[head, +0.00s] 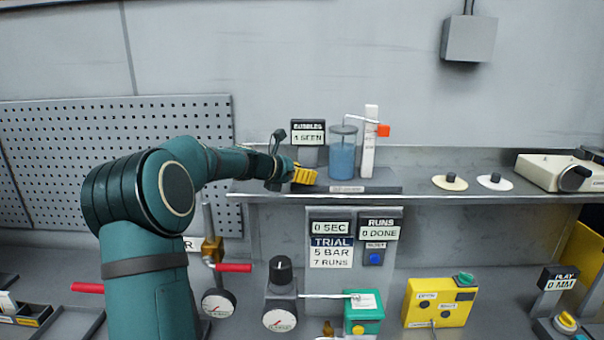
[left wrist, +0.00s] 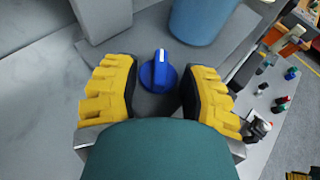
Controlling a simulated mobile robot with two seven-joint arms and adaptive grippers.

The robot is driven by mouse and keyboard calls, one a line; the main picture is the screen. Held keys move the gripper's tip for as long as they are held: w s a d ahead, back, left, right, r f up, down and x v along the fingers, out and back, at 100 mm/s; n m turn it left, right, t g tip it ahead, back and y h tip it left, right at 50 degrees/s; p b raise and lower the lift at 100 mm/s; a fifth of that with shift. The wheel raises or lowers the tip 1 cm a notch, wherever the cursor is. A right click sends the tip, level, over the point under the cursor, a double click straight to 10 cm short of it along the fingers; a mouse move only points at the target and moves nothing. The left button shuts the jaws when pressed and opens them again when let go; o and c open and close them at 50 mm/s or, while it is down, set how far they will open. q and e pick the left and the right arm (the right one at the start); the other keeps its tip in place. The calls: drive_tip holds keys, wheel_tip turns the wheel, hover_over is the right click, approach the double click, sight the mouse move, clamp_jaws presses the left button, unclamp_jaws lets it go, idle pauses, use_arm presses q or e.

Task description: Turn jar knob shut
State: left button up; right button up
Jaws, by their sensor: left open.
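The jar (head: 342,156) is a clear cylinder of blue liquid on the shelf, and its lower part shows at the top of the left wrist view (left wrist: 203,18). A blue knob (left wrist: 158,72) with a white mark stands on the grey base near the jar. In the left wrist view my left gripper (left wrist: 160,92) is open, with a yellow-and-black finger on each side of the knob and a gap to each. In the head view my left gripper (head: 303,175) is left of the jar at shelf height and the knob is hidden. My right gripper is not in view.
The bubbles display (head: 308,133) stands behind my gripper. A white upright with an orange piece (head: 383,130) is right of the jar. Two round discs (head: 450,182) lie farther right on the shelf (head: 420,155). Below are a yellow box (head: 440,303) and a green box (head: 364,313).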

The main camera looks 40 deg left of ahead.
use_arm(q)
clamp_jaws()
drive_tip(key=shift+d+f+n+y, duration=0.15)
drive_tip(key=shift+n+y, duration=0.25)
drive_tip(key=shift+y, duration=0.1)
drive_tip(key=shift+d+n+y+b, duration=0.15)
drive_tip(key=shift+n+y+b, duration=0.35)
drive_tip(key=shift+b, duration=0.05)
drive_tip(key=shift+d+n+y, duration=0.2)
drive_tip(key=shift+n+y, duration=0.5)
drive_tip(key=shift+y, duration=0.2)
drive_tip(key=n+y, duration=0.2)
drive_tip(key=y, duration=0.1)
drive_tip(key=shift+d+n+g+b, duration=0.25)
drive_tip(key=shift+n+g+b, duration=0.05)
drive_tip(key=shift+g, duration=0.1)
drive_tip(key=shift+w+d+n+g+y, duration=0.15)
drive_tip(key=shift+n+g+y, duration=0.75)
drive_tip(key=shift+n+y, duration=0.8)
